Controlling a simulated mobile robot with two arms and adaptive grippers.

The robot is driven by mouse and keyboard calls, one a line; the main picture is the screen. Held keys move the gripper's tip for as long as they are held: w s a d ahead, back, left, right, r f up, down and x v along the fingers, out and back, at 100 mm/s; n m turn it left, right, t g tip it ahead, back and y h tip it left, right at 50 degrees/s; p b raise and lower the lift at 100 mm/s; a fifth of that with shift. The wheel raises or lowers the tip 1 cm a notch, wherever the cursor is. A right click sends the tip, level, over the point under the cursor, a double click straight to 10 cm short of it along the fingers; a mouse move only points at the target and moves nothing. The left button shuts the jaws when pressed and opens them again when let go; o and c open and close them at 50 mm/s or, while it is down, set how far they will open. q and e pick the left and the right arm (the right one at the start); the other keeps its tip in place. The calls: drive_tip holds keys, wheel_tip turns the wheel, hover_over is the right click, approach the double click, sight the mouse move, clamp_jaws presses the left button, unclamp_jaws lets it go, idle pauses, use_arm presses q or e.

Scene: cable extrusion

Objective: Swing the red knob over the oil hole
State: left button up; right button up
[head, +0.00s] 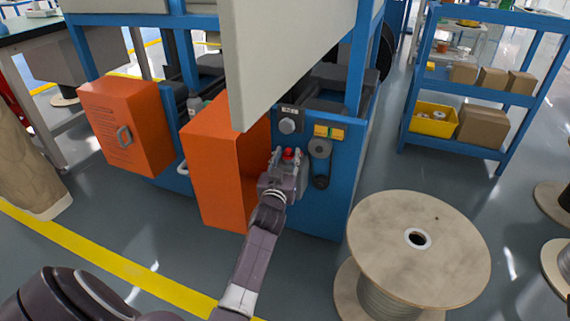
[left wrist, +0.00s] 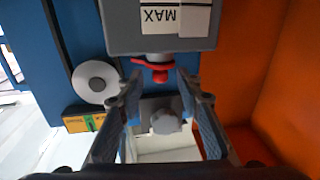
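The red knob (head: 288,154) is on the blue machine front, beside the open orange door. In the left wrist view the red knob (left wrist: 159,74) sits at the edge of a grey box marked MAX, with a flat red arm to one side. My left gripper (head: 287,158) is at the knob. In the left wrist view its fingers (left wrist: 157,84) are apart, one on each side of the knob, with gaps visible. Contact is not seen. I cannot make out the oil hole. My right gripper is not in view.
The orange door (head: 215,170) stands close left of my gripper. A round grey knob (head: 287,126) and a grey cylinder (head: 319,149) are close by on the blue panel. A pale panel (head: 280,50) hangs above. A large cable spool (head: 420,245) stands at right.

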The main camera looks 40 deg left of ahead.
use_arm(q)
drive_tip(key=v, duration=1.1)
drive_tip(key=shift+s, duration=0.3)
drive_tip(key=shift+d, duration=0.15)
